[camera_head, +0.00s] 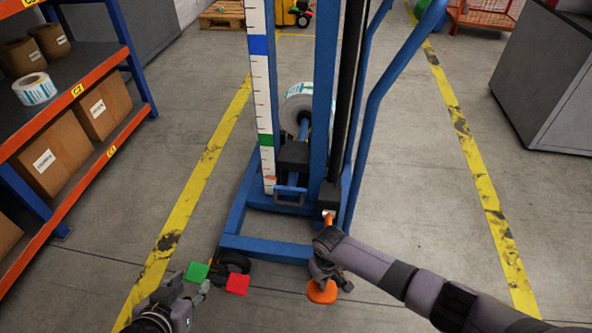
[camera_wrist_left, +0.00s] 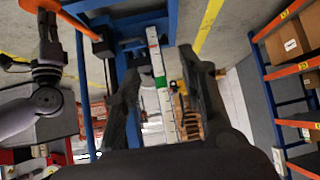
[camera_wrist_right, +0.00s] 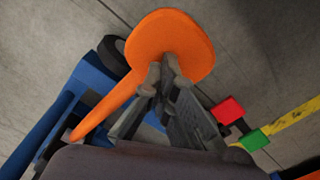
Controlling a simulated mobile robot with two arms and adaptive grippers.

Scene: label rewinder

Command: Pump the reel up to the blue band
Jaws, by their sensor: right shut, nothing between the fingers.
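The white label reel (camera_head: 296,103) sits on the blue lifter's (camera_head: 324,80) spindle, partly hidden by the mast. A white scale strip (camera_head: 261,95) stands left of it, with the blue band (camera_head: 258,45) high up and a green band (camera_head: 266,140) lower. The reel is below the blue band. A small orange-red mark shows near the strip's foot. The orange pump pedal (camera_head: 322,292) is low at the front; its round pad (camera_wrist_right: 172,45) fills the upper right wrist view. My right gripper (camera_wrist_right: 167,75) is shut and empty, its tips over the pad. My left gripper (camera_head: 195,292) is open and empty.
A red pedal (camera_head: 237,284) and a green pedal (camera_head: 197,272) are by the lifter's left front wheel, near my left gripper. An orange shelf with boxes (camera_head: 62,155) stands left. A grey cabinet (camera_head: 550,90) stands right.

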